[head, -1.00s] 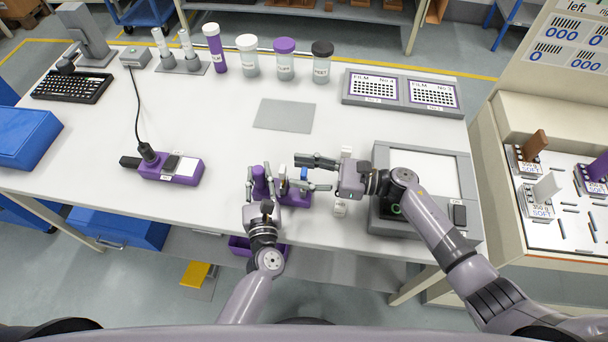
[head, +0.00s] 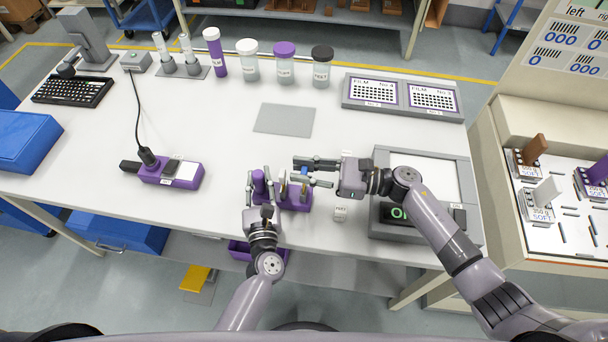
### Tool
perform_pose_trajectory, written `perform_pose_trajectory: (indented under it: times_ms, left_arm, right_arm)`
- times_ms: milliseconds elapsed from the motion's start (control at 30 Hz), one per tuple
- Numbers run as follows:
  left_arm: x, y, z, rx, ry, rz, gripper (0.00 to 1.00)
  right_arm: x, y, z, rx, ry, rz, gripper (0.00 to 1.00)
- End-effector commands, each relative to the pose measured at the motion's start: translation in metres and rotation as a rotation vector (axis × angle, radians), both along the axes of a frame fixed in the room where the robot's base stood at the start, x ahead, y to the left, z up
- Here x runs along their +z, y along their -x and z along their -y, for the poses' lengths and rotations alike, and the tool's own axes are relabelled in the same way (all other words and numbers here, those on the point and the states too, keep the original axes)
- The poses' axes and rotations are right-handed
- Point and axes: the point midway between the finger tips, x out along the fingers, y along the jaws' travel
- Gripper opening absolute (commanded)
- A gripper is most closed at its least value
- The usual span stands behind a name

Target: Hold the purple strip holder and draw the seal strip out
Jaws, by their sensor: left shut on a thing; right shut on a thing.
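The purple strip holder (head: 297,200) stands near the table's front edge, partly hidden by both grippers. My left gripper (head: 266,186) reaches in from the front and is shut on the holder, with a purple upright part between its fingers. My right gripper (head: 300,172) comes in from the right, just above the holder's right part. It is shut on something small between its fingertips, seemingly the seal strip. The strip is too small and too covered to make out, so I cannot tell how far it is out of the holder.
A purple unit with a cable (head: 172,172) lies to the left. A grey plate (head: 284,118) lies behind; the table around it is clear.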

Motion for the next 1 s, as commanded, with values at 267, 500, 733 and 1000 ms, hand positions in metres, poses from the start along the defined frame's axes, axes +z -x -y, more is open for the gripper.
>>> perform_pose_trajectory:
  times_ms: [267,500,733,1000]
  left_arm:
    - [0.000,0.000,0.000,0.000,0.000,0.000,0.00]
    - [0.000,0.000,0.000,0.000,0.000,0.001,0.00]
    - [0.000,0.000,0.000,0.000,0.000,0.001,0.00]
    - [0.000,0.000,0.000,0.000,0.000,0.000,0.39]
  right_arm:
    - [0.055,0.001,0.000,0.003,0.002,0.004,0.02]
    - [0.078,0.000,0.000,0.002,0.000,0.002,0.02]
    - [0.079,0.000,0.000,0.001,0.000,0.000,0.02]
    - [0.079,0.000,0.000,0.001,-0.001,0.000,0.02]
